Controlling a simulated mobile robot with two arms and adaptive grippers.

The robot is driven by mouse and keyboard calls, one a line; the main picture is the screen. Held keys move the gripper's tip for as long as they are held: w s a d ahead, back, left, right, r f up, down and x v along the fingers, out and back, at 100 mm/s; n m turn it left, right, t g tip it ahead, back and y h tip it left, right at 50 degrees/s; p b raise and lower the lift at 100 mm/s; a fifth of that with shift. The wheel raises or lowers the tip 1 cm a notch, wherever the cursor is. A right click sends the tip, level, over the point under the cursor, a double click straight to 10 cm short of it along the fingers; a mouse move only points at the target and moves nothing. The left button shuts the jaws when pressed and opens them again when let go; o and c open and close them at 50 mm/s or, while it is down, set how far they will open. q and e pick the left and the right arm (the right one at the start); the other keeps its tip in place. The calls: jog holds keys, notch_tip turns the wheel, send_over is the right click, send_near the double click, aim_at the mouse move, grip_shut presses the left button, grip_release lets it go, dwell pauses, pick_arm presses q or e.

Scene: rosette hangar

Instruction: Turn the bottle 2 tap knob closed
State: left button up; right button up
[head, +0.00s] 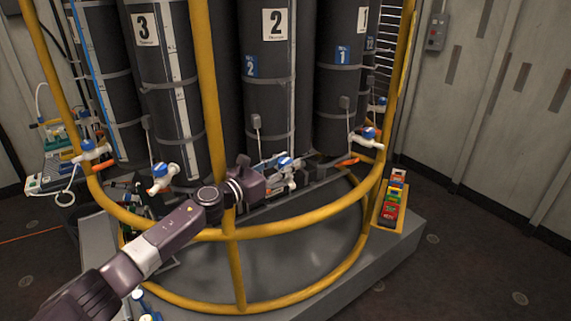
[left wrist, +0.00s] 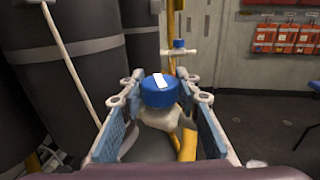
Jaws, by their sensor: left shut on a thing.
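The bottle 2 tap knob (head: 286,161) is blue with a white mark on top. It sits on a white tap in front of the dark bottle 2 (head: 268,100). My left gripper (head: 280,174) reaches over the yellow rail from the left and is shut on this knob. In the left wrist view the blue knob (left wrist: 160,91) lies between the two finger pads, with its white mark facing up. My right gripper is in neither view.
A yellow tubular rail (head: 310,224) curves around the bottles, with an upright (head: 205,90) close to my left arm. Other blue-knobbed taps stand by bottle 3 (head: 161,171) and bottle 1 (head: 368,134). A yellow tray (head: 408,220) with coloured items lies at right.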

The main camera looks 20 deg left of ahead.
pick_arm(q)
jog(key=o, duration=1.2)
jog(key=v, duration=1.2)
